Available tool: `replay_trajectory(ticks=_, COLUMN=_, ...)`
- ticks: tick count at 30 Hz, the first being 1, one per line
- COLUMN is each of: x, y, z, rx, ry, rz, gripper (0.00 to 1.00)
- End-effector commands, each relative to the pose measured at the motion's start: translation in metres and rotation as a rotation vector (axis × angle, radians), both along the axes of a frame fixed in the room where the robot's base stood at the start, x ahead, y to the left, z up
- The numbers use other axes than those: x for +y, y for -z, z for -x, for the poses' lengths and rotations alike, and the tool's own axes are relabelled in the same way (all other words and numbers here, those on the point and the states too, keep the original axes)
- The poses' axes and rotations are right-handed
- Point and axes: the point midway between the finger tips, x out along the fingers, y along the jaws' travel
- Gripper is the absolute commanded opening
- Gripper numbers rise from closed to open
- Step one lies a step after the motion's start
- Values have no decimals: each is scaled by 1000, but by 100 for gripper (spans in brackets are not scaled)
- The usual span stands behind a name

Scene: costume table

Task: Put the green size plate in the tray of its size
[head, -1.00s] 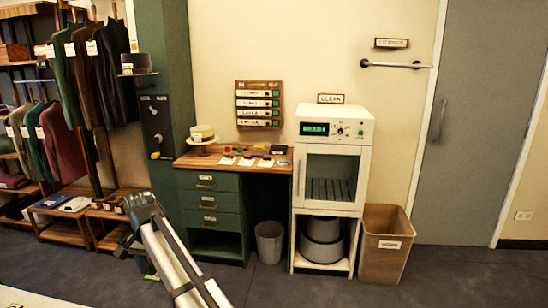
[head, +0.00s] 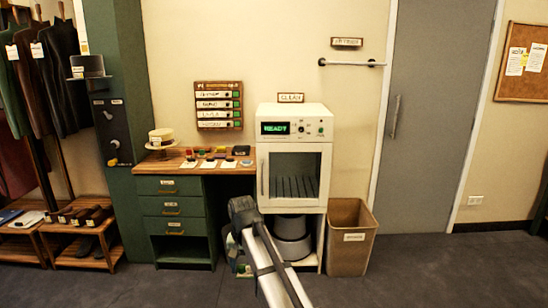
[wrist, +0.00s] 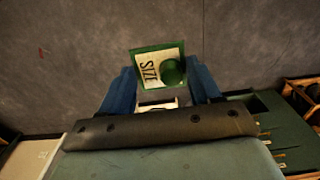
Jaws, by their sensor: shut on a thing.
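The green size plate (wrist: 148,67) is a small green-edged plate with a pale face marked "SIZE" and a round green knob or disc. My gripper (wrist: 163,82) is shut on it, with one blue finger on each side, in the wrist view.
The wooden counter (head: 175,166) tops green drawers (head: 172,207). Right of it stand a white cabinet (head: 292,120) with a "READY" display and a brown bin (head: 350,237). The floor at right is clear.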

Motion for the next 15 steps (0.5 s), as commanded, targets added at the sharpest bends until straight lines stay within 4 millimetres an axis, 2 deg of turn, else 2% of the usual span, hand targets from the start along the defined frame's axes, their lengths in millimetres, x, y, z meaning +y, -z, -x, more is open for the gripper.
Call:
replay_trajectory(ticks=1, x=-20, y=3, z=1, rx=1, ry=5, rz=0, gripper=29)
replay_trajectory(ticks=3, x=-44, y=7, z=0, rx=1, ry=5, rz=0, gripper=29)
replay_trajectory(ticks=15, x=-174, y=25, z=9, rx=0, ry=5, rz=0, gripper=29)
